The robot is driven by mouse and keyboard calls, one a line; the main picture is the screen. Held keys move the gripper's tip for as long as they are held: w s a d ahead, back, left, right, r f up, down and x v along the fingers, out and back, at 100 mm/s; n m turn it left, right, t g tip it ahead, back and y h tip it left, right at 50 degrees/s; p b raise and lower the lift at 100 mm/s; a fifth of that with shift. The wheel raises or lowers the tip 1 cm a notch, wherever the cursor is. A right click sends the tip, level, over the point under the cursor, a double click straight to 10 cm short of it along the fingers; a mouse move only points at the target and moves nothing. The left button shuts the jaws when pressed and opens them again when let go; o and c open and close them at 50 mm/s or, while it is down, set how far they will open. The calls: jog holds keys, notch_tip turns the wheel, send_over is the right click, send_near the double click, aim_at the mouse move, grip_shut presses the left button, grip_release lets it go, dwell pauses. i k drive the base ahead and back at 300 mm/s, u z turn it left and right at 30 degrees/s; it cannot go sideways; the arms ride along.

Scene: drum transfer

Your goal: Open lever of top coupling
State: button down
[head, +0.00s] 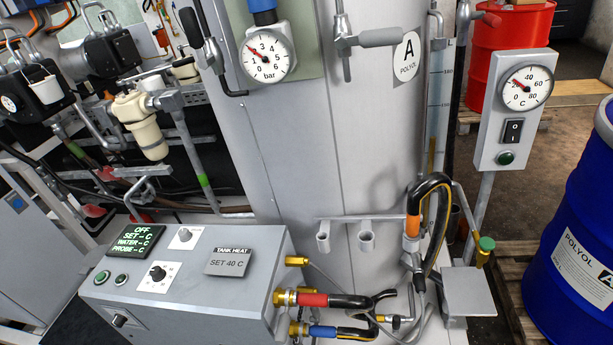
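Several couplings show, and I cannot tell which one is the top coupling. On the right side of the grey heater box (190,280), a bare brass port (297,261) sits highest. Below it is a brass coupling (284,297) with a red-sleeved hose (314,300), and under that one a brass coupling (297,328) with a blue-sleeved hose (322,332). Right of the box, a black and yellow hose (441,240) bends down into an orange-collared fitting (412,228). A grey lever handle (380,38) is at the top on the tank. My gripper is not in view.
The pale tank (330,140) fills the middle, with a pressure gauge (266,57) on it. A two-hole holder (345,225) sticks out in front. A temperature gauge post (510,110) and blue drum (580,235) stand right. Pipes and pumps (105,55) crowd the left.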

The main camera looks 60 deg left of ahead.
aim_at(285, 318)
jog(key=u, duration=0.15)
jog(key=k, duration=1.8)
jog(key=u, duration=0.55)
jog(key=i, duration=0.5)
jog(key=u, duration=0.1)
